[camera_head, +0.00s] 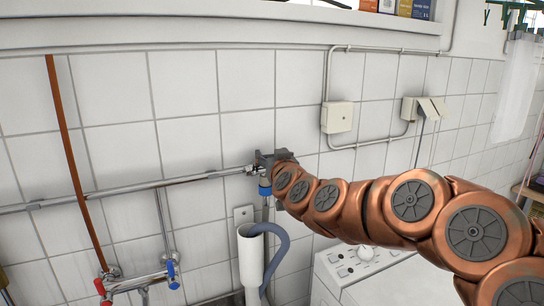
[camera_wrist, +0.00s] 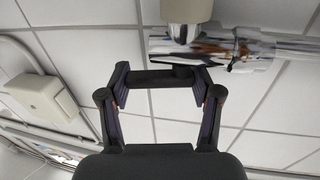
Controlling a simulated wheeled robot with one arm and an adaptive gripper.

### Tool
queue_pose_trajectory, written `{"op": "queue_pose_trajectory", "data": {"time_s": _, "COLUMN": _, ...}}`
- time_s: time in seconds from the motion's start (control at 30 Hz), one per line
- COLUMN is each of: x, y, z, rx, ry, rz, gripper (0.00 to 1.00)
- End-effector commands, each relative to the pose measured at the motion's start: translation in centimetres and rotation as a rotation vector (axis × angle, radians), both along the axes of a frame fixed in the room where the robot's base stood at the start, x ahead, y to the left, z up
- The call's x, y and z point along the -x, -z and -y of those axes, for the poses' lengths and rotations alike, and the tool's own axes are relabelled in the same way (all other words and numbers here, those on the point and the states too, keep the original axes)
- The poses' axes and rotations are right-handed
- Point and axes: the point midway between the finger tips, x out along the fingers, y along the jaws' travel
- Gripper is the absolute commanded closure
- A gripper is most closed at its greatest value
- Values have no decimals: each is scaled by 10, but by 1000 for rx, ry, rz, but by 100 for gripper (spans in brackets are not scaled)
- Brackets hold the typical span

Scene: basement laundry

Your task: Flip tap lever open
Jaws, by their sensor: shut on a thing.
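The tap sits at the right end of the horizontal chrome pipe, with a blue collar (camera_head: 265,189) below it in the head view. In the wrist view its shiny chrome body (camera_wrist: 215,48) is at the upper right. A dark bar, seemingly the tap lever (camera_wrist: 168,77), spans between the fingers of my gripper (camera_wrist: 165,80), just beside the tap body. My gripper (camera_head: 272,160) is at the tap in the head view and is shut on the lever. The head view barely shows the lever, as my gripper and arm cover it.
A white standpipe (camera_head: 250,258) with a grey hose (camera_head: 278,255) stands below the tap. A white appliance (camera_head: 362,268) is at the lower right, under my arm. A junction box (camera_head: 337,117) and conduit are on the tiled wall. A red-and-blue-handled mixer (camera_head: 137,282) is lower left.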

Motion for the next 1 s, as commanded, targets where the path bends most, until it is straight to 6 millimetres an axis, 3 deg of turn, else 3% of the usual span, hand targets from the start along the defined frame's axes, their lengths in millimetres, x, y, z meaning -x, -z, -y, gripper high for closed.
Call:
{"op": "queue_pose_trajectory", "data": {"time_s": 0.2, "x": 0, "y": 0, "z": 0, "rx": 0, "ry": 0, "rz": 0, "gripper": 71}}
{"op": "queue_pose_trajectory", "data": {"time_s": 1.0, "x": -2, "y": 1, "z": -6, "rx": -4, "ry": -164, "rz": 9, "gripper": 71}}
